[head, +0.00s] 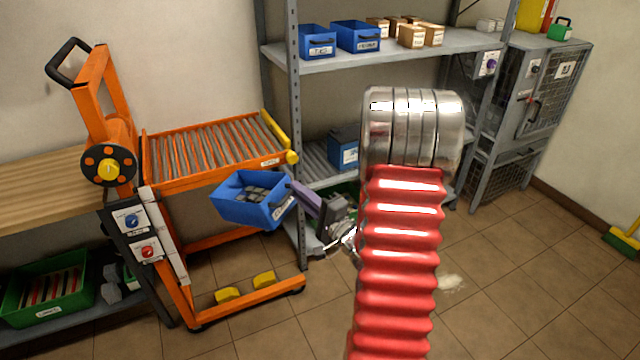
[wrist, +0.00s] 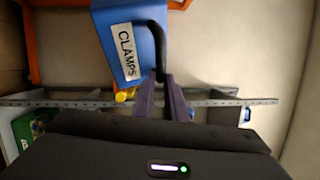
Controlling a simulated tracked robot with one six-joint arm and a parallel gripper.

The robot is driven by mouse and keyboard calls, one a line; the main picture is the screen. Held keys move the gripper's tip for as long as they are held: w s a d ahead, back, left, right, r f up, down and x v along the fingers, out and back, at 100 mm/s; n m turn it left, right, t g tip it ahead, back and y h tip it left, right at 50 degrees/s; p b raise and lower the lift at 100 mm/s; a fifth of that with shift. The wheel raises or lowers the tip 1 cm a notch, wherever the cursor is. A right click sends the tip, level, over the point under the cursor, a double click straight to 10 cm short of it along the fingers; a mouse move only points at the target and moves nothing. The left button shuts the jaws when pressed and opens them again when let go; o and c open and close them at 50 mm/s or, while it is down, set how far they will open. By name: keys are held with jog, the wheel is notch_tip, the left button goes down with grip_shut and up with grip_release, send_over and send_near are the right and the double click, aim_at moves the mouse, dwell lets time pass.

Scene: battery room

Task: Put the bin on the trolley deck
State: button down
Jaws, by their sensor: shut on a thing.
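The blue bin (head: 240,210) hangs in the air in the head view, with grey pieces inside. My gripper (head: 296,190) holds it from the right. In the wrist view the bin (wrist: 106,25) shows a CLAMPS label and a black handle, and my gripper (wrist: 160,80) is shut on that handle. The orange trolley's roller deck (head: 205,155) shows behind and above the bin in the picture, and no load shows on it. The bin overlaps the deck's front edge in the picture; I see no contact between them.
A yellow bar (head: 276,135) runs along the deck's right end. The trolley's control post (head: 148,235) stands at its left. A grey shelf rack (head: 400,47) with other blue bins stands behind at the right. A green crate (head: 22,308) sits low at the left.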

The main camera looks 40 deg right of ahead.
jog(key=w+a+f+n+y, duration=0.1)
jog(key=a+f+n+y, duration=0.1)
jog(key=a, duration=0.7)
jog(key=w+a+f+n+g+y, duration=0.1)
jog(key=a+f+n+y, duration=0.1)
jog(key=a+f+y, duration=0.2)
jog(key=w+a+f+n+g+y, duration=0.1)
jog(key=a+f+y, duration=0.2)
jog(key=a+f, duration=0.5)
jog(key=a, duration=0.7)
jog(key=shift+a+f+n, duration=0.15)
jog(key=shift+f+n, duration=0.1)
jog(key=shift+n, duration=0.15)
